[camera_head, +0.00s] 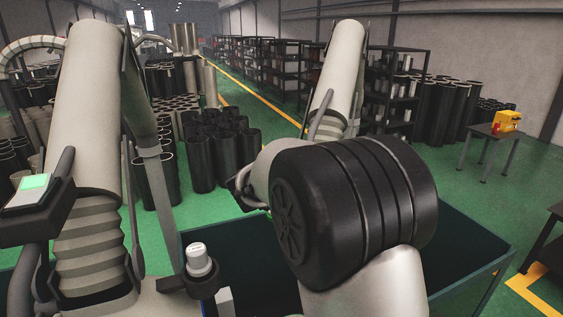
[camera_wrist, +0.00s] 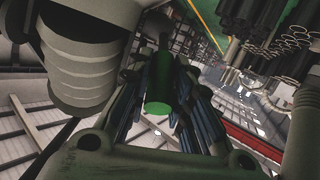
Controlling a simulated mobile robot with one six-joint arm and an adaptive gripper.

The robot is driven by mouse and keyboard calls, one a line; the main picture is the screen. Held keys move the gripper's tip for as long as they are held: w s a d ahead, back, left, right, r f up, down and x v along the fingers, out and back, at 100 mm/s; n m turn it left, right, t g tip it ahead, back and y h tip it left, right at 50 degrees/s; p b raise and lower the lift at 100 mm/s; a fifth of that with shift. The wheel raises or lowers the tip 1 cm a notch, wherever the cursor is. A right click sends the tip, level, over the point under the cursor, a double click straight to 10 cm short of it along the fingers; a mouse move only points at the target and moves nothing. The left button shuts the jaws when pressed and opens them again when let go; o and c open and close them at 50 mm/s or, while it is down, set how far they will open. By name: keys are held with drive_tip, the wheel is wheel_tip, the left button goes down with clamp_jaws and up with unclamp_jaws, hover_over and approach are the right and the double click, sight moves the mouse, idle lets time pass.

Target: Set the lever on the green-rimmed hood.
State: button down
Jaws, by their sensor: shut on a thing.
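In the wrist view, a dark green cylinder with a brighter green round end (camera_wrist: 159,92) lies between the fingers of my gripper (camera_wrist: 160,118). My gripper is shut on it. I cannot tell whether this cylinder is the lever. I cannot make out a green-rimmed hood in either view.
Groups of black cylinders (camera_head: 222,150) stand on the green floor behind my arm. Shelving racks (camera_head: 392,95) line the right wall. A small table (camera_head: 487,133) bears a yellow box (camera_head: 507,121). Open floor lies at right of centre.

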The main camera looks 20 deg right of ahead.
drive_tip(key=c, duration=1.4)
unclamp_jaws()
drive_tip(key=shift+c, duration=0.2)
drive_tip(key=v, duration=1.2)
